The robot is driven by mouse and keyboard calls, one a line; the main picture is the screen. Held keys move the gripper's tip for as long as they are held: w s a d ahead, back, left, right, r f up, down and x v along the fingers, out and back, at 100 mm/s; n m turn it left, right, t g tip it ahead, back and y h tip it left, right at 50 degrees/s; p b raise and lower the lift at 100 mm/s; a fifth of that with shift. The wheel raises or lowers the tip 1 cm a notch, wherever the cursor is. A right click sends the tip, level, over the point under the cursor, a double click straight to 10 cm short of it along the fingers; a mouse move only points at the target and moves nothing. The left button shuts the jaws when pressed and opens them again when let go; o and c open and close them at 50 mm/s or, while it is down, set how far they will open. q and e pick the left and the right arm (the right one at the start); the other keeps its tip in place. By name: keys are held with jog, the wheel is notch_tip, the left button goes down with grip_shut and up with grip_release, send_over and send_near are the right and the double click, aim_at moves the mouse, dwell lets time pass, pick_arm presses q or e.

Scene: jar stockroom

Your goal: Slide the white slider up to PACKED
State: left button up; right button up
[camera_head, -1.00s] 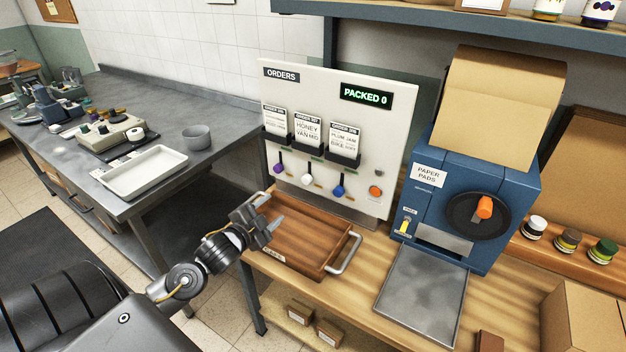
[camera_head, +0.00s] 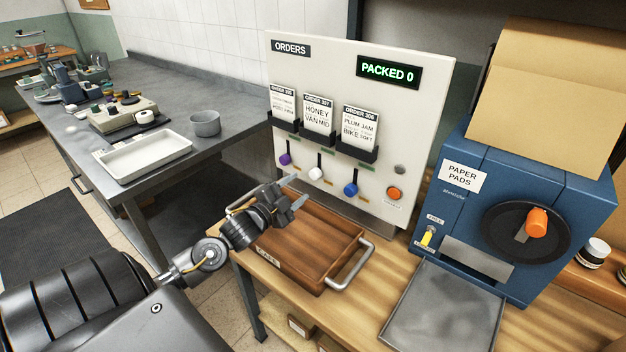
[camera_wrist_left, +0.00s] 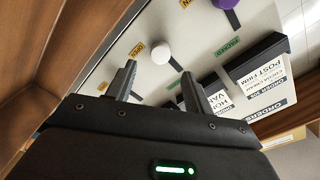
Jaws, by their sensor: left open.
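The white slider (camera_head: 316,174) is a round knob at the lower end of its upright dark slot, on the pale ORDERS board (camera_head: 420,60). In the left wrist view, the white slider (camera_wrist_left: 160,52) lies just beyond my fingertips, roughly between them, by a yellow OPEN label (camera_wrist_left: 137,48). A green PACKED label (camera_wrist_left: 227,47) is at the other side. My left gripper (camera_head: 295,190) is open and empty, over the wooden tray's (camera_head: 362,240) back part, close to the board. Contact with the knob does not show. My right gripper is out of view.
A purple slider (camera_head: 284,159) and a blue slider (camera_head: 350,189) flank the white one, both low. Card holders (camera_head: 318,137) stick out above. An orange button (camera_head: 394,193) is to the right. The blue paper pads machine (camera_head: 560,185) stands further right.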

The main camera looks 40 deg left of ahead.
aim_at(313, 176)
pick_arm(q)
jog(key=shift+w+a+p, duration=0.1)
jog(key=shift+w+p, duration=0.45)
jog(key=shift+w, duration=3.05)
grip_shut()
